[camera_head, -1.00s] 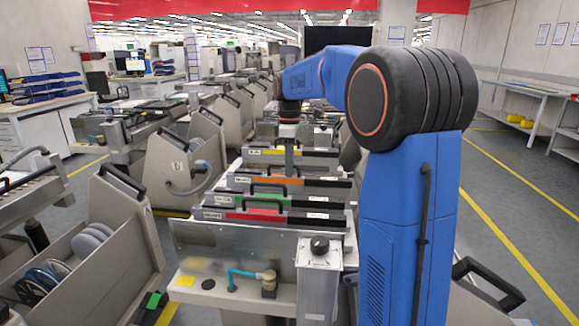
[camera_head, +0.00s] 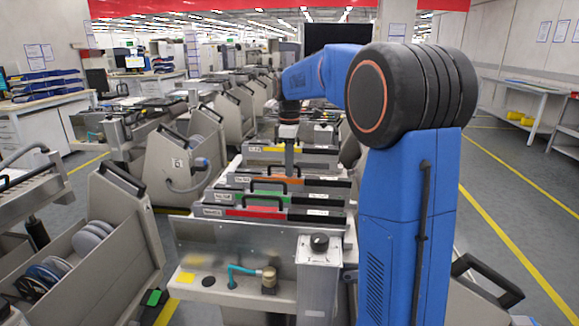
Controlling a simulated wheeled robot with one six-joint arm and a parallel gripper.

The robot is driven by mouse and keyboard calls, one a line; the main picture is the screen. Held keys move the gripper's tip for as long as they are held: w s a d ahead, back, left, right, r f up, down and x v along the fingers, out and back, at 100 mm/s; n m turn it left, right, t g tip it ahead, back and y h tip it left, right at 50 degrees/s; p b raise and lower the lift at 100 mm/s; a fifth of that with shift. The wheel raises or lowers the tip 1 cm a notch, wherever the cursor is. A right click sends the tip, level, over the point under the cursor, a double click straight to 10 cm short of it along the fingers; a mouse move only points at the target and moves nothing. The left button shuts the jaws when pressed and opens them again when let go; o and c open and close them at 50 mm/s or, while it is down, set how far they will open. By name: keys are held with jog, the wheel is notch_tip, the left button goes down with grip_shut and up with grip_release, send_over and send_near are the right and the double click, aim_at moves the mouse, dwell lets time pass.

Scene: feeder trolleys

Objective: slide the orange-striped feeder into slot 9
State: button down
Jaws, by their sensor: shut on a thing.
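The orange-striped feeder (camera_head: 272,179) sits in the row on the trolley (camera_head: 232,240), between a yellow-striped feeder (camera_head: 268,149) behind it and a green-striped feeder (camera_head: 265,196) in front. A red-striped feeder (camera_head: 249,212) is nearest. My gripper (camera_head: 289,168) points down from the blue arm and is shut at the top of the orange-striped feeder. Its fingertips are small and partly hidden. Slot numbers are not readable, and the feeder's lower part is hidden behind the nearer feeders. I cannot tell how deep it sits.
Another trolley with reels (camera_head: 88,240) stands at the left. Open floor with a yellow line (camera_head: 510,230) lies at the right.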

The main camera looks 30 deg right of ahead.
jog(key=shift+w+a, duration=0.8)
jog(key=shift+a, duration=0.35)
dwell(0.6)
jog(key=c, duration=1.7)
grip_release()
jog(key=shift+c, duration=0.2)
